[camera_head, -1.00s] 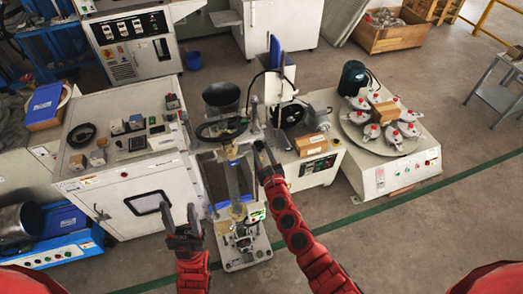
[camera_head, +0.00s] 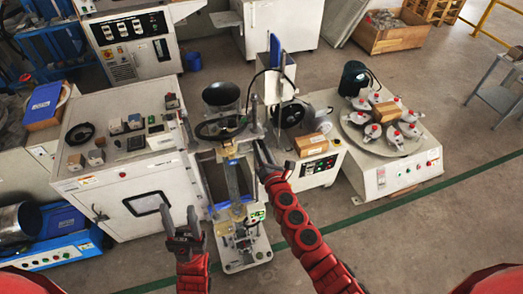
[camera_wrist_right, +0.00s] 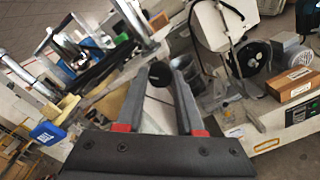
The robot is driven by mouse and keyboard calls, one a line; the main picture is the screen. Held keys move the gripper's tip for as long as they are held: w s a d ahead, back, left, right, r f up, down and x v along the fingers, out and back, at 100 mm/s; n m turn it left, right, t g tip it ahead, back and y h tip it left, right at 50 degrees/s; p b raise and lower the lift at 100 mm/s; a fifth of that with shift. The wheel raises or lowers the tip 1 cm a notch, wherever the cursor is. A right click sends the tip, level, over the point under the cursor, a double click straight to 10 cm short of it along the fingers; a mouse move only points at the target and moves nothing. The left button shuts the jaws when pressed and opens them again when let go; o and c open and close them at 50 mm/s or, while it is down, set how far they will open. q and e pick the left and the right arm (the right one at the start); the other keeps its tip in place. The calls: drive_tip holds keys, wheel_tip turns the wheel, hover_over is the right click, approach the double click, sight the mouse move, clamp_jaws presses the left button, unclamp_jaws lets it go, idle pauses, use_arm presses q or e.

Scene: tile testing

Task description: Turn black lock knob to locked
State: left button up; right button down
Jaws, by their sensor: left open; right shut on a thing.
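The black lock knob (camera_wrist_right: 160,73) shows in the right wrist view between the tips of my right gripper (camera_wrist_right: 162,70). The fingers are shut on its sides. In the head view my right gripper (camera_head: 261,147) reaches the right side of the testing machine's upright frame (camera_head: 232,180), below the black handwheel. The knob is hidden there by the fingers or too small to make out. My left gripper (camera_head: 181,212) is open and empty, in front of the machine's left side and apart from it.
A white cabinet (camera_head: 128,185) with small blocks and instruments on top stands left of the machine. On the right are a cardboard box (camera_head: 310,145) on a white unit and a round table of red-capped parts (camera_head: 385,140). The floor at the front right is clear.

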drive_tip(key=shift+m+b, duration=0.8)
drive_tip(key=shift+m, duration=3.3)
drive_tip(key=c, duration=0.5)
unclamp_jaws()
drive_tip(key=shift+b+v, duration=2.2)
drive_tip(key=shift+v, duration=6.5)
